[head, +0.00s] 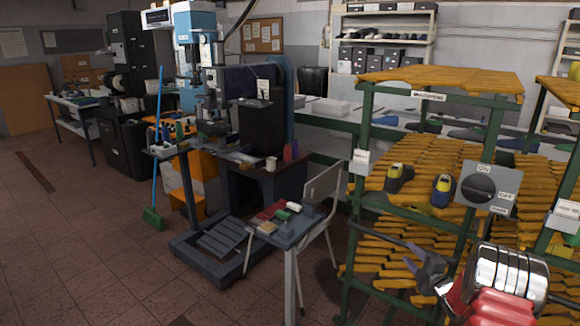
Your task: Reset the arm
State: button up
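My arm (505,285) comes in from the lower right corner, red with a shiny silver joint. My gripper (398,264) is at its end, dark grey, pointing left in front of the green rack's lower shelves. Its fingers look spread apart, with only the yellow shelf slats showing between them. I see no object held. The dark fingers are hard to separate from the rack behind them.
A green rack with yellow slatted shelves (440,80) holds shoe lasts (398,178) and carries a grey ON/OFF switch box (488,189). A small table (290,228) and chair (322,190) stand left of it. Machines (250,90) stand behind.

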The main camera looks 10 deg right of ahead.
jog(key=s+a+r+m+g+h, duration=0.1)
jog(key=s+a+r+m+g, duration=0.15)
jog(key=a+r, duration=0.4)
jog(key=s+a+r+m+g+h, duration=0.1)
jog(key=s+a+r+m+h, duration=0.2)
jog(key=r, duration=0.6)
jog(key=s+a+r+m+g, duration=0.1)
jog(key=s+a+r+m, duration=0.35)
jog(key=r, duration=0.35)
jog(key=s+a+m+g+y, duration=0.1)
jog(key=s+a+m+g, duration=0.1)
jog(key=s+a, duration=0.5)
jog(key=s+a+m+g+y, duration=0.1)
jog(key=s+a, duration=0.6)
jog(key=s, duration=0.9)
jog(key=s+a+f+m+g+y, duration=0.1)
jog(key=s+a+m+g, duration=0.2)
jog(key=s+a, duration=0.5)
jog(key=s, duration=0.4)
jog(key=shift+m, duration=0.4)
jog(key=shift+c, duration=0.7)
